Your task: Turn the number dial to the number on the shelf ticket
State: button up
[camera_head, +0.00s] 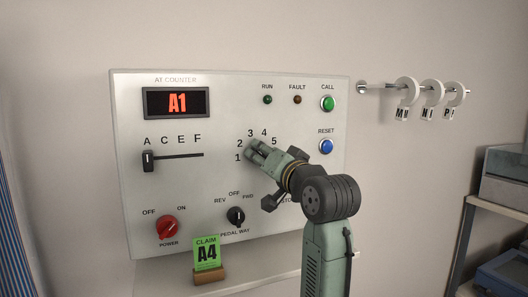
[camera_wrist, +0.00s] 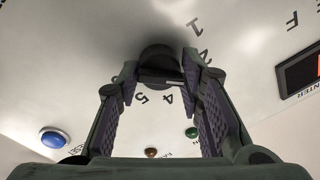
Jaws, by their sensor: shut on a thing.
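The green shelf ticket (camera_head: 207,254) reads "CLAIM A4" and stands in a brown holder at the panel's foot. The display (camera_head: 177,103) shows "A1" in orange. The number dial is a dark round knob (camera_wrist: 158,56) in the wrist view, with numbers around it, 4 and 5 below it and 1 and 2 to its right. My gripper (camera_head: 256,150) is shut on the dial, one finger on each side; it also shows in the wrist view (camera_wrist: 161,68).
The letter slider (camera_head: 148,160) stands at A. The red power knob (camera_head: 167,228), pedal-way knob (camera_head: 236,216), green call button (camera_head: 327,103) and blue reset button (camera_head: 326,147) are around my arm. A rail (camera_head: 376,86) with several tags is at right.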

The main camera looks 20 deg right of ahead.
jog(key=m+p, duration=0.1)
jog(key=m, duration=0.3)
jog(key=shift+h+p, duration=0.3)
jog(key=shift+p, duration=0.1)
jog(key=m+p, duration=0.2)
jog(key=m, duration=0.1)
jog(key=shift+m, duration=0.4)
jog(key=m+h+p, duration=0.1)
jog(key=m+p, duration=0.2)
jog(key=m, duration=0.3)
jog(key=shift+f, duration=0.2)
jog(key=o, duration=1.1)
jog(key=shift+a+r, duration=0.1)
jog(key=shift+o, duration=0.2)
jog(key=shift+s, duration=0.1)
